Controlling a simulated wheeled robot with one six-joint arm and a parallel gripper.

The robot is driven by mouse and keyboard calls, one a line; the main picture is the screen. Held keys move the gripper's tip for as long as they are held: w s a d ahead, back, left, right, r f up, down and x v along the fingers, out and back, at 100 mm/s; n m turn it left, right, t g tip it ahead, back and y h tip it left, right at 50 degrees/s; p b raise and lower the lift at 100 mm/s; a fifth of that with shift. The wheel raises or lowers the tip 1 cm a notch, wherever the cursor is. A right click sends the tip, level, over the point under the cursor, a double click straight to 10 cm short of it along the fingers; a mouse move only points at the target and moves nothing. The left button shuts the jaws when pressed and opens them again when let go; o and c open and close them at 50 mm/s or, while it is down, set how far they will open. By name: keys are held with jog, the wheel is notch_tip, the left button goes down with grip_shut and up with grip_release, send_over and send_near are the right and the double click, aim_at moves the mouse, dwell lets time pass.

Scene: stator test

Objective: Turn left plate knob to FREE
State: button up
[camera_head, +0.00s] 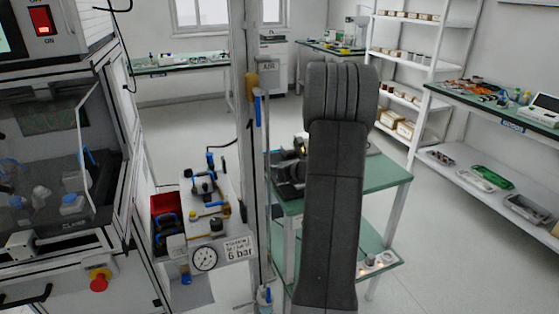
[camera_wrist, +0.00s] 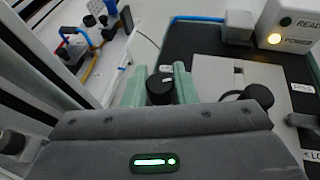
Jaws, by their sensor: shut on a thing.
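In the wrist view my gripper (camera_wrist: 158,80) has its two green fingers on either side of a black round knob (camera_wrist: 160,88) and is shut on it. The knob is at the left of a light grey plate (camera_wrist: 212,72) on a dark fixture. A second black knob (camera_wrist: 259,96) with a small lever sits at the plate's right side. I cannot read a FREE mark; a partly cut label shows at the lower right. In the head view my arm hides the gripper and most of the fixture (camera_head: 287,172).
A white box (camera_wrist: 291,22) with a lit amber lamp stands beside the plate. In the head view the fixture stands on a green-topped table (camera_head: 390,176). A post (camera_head: 251,120) and a pneumatic panel (camera_head: 229,250) with a gauge stand left of my arm.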

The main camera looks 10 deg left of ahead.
jog(key=shift+n+g+y+p, duration=1.2)
jog(key=shift+n+g, duration=0.7)
jog(key=o, duration=1)
jog(key=v, duration=1.3)
jog(key=shift+s+d+r, duration=0.15)
jog(key=shift+d+r, duration=0.05)
jog(key=shift+d, duration=0.15)
